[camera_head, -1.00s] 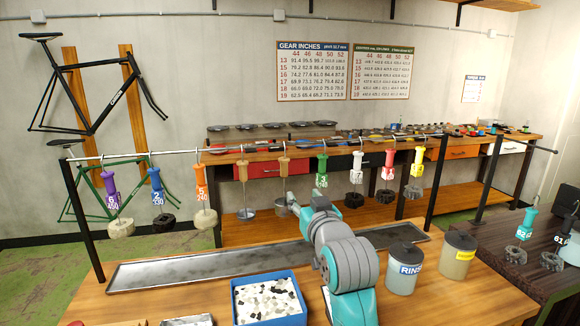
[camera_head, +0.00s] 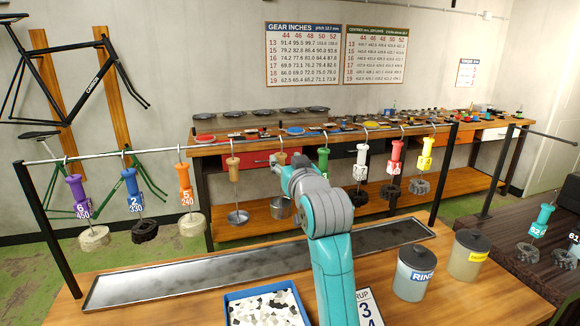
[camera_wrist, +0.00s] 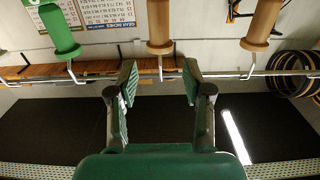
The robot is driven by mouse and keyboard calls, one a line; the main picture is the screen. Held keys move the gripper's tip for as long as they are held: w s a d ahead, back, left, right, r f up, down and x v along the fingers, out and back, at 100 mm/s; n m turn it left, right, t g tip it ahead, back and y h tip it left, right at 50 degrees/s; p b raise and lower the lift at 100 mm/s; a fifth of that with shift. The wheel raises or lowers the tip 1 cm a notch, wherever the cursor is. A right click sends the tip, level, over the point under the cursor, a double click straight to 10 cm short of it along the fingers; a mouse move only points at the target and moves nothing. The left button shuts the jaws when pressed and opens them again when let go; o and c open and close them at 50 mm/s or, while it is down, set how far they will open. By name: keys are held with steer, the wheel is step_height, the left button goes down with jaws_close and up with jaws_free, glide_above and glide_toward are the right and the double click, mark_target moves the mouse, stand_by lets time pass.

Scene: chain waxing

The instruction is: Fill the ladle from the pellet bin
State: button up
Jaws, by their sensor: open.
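The pellet bin (camera_head: 226,308) is a blue open box of white, grey and black pellets at the bottom of the head view. Two wooden-handled ladles hang by hooks from the rail: the left ladle (camera_head: 238,216) shows its metal cup, and the right ladle (camera_head: 281,207) is partly covered by my arm. My gripper (camera_wrist: 160,88) is open and empty in the wrist view. A wooden handle (camera_wrist: 160,24) stands centred beyond the gap between its fingers, and another wooden handle (camera_wrist: 262,22) is to the right.
The rail (camera_head: 100,157) also carries tools with purple, blue, orange, green, red and yellow handles. A long metal tray (camera_head: 200,275) lies on the bench below. The rinse jar (camera_head: 413,275) and another lidded jar (camera_head: 467,257) stand at right.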

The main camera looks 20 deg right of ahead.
mark_target(282, 157)
steer(key=w, duration=0.4)
steer(key=w+f, duration=0.1)
steer(key=w, duration=0.1)
steer(key=shift+w, duration=0.2)
steer(key=shift+f, duration=1.1)
jaws_close()
steer(key=shift+r, duration=1.35)
steer(key=shift+s, duration=0.15)
